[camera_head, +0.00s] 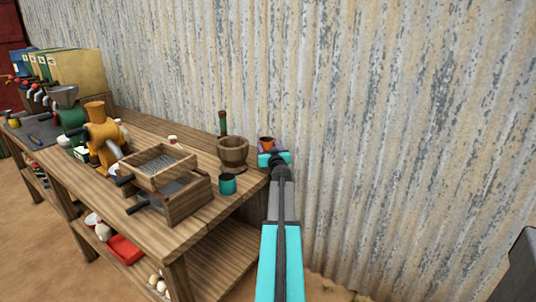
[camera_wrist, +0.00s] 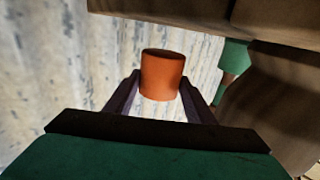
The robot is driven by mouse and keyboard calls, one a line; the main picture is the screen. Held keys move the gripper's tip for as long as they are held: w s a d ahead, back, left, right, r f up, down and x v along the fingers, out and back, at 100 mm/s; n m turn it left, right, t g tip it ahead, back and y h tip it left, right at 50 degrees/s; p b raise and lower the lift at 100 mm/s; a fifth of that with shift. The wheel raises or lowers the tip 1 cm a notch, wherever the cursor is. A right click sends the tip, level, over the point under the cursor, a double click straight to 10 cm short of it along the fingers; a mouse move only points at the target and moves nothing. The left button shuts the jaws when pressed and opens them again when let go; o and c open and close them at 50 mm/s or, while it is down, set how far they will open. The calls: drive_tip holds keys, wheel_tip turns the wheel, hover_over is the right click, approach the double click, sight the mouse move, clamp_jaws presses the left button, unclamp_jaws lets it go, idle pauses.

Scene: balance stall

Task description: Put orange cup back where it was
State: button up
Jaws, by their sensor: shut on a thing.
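The orange cup (camera_head: 267,142) is at the right end of the wooden bench, close to the corrugated wall. My gripper (camera_head: 268,154) is shut on it. In the wrist view the orange cup (camera_wrist: 163,76) sits between the two dark fingers of my gripper (camera_wrist: 161,92), one on each side. In the head view the arm and gripper hide the cup's lower part. I cannot tell whether it touches the bench.
A teal cup (camera_head: 227,184) stands near the front edge. Wooden trays (camera_head: 158,166) and an orange grinder (camera_head: 101,135) are farther left. The corrugated wall (camera_head: 400,130) is close behind.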

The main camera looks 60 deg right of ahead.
drive_tip(key=shift+w+d+f+b, duration=0.1)
drive_tip(key=shift+d+f+b, duration=0.05)
drive_tip(key=shift+f+b, duration=1.4)
drive_tip(key=shift+f, duration=0.4)
drive_tip(key=o, duration=1.1)
drive_tip(key=shift+r+p, duration=0.15)
drive_tip(key=shift+p, duration=0.15)
drive_tip(key=p+v, duration=0.1)
drive_tip(key=v, duration=1.1)
drive_tip(key=shift+p, duration=0.35)
